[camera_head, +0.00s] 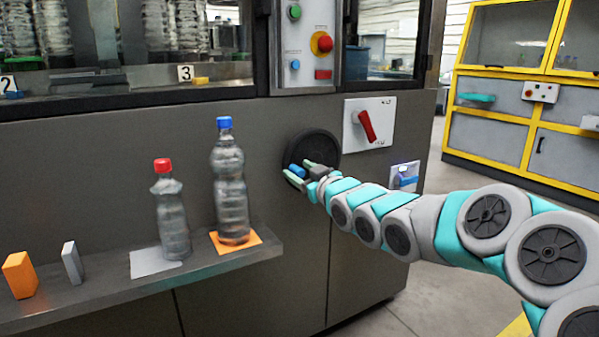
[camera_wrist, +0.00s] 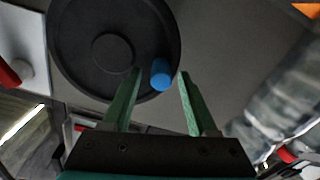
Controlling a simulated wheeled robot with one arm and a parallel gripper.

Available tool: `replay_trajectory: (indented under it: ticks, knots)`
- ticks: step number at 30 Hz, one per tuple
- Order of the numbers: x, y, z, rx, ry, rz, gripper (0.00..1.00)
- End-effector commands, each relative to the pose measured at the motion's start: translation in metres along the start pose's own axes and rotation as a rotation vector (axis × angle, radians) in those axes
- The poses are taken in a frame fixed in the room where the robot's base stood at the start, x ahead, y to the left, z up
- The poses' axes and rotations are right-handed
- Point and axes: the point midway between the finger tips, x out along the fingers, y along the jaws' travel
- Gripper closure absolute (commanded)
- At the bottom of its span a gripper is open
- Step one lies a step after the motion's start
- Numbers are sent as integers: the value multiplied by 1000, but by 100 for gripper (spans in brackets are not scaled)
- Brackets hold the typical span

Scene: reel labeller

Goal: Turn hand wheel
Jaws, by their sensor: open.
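The black round hand wheel (camera_head: 322,147) is on the grey front panel of the machine, right of the bottles. It also fills the upper left of the wrist view (camera_wrist: 80,45). Its blue handle (camera_head: 297,171) sticks out near the rim, and in the wrist view the blue handle (camera_wrist: 161,75) lies between my finger lines. My gripper (camera_head: 299,176) is at the lower part of the wheel; in the wrist view its two green fingers (camera_wrist: 160,82) are apart, one on each side of the handle. I cannot tell whether either finger touches it.
A shelf (camera_head: 100,288) left of the wheel holds a red-capped bottle (camera_head: 173,215), a blue-capped bottle (camera_head: 230,190), an orange block (camera_head: 20,275) and a grey block (camera_head: 72,263). A red switch (camera_head: 366,126) is right of the wheel. A yellow-framed cabinet (camera_head: 500,135) stands behind.

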Motion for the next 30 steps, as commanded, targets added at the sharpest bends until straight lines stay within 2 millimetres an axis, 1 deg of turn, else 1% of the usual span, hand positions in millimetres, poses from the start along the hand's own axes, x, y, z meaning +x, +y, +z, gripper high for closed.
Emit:
replay_trajectory:
  ticks: [5, 12, 16, 21, 28, 29, 30]
  knots:
    - [-16, 2, -1, 0, 2, 3, 41]
    - [-53, 1, 0, 1, 1, 2, 41]
    - [-68, 0, -1, -1, 1, 0, 41]
    - [-76, -1, 0, -1, 1, 0, 41]
    - [-77, -1, 0, -1, 0, -1, 41]
    - [-77, -1, 0, -1, 0, -1, 42]
    - [-77, -1, 0, 0, -1, -1, 47]
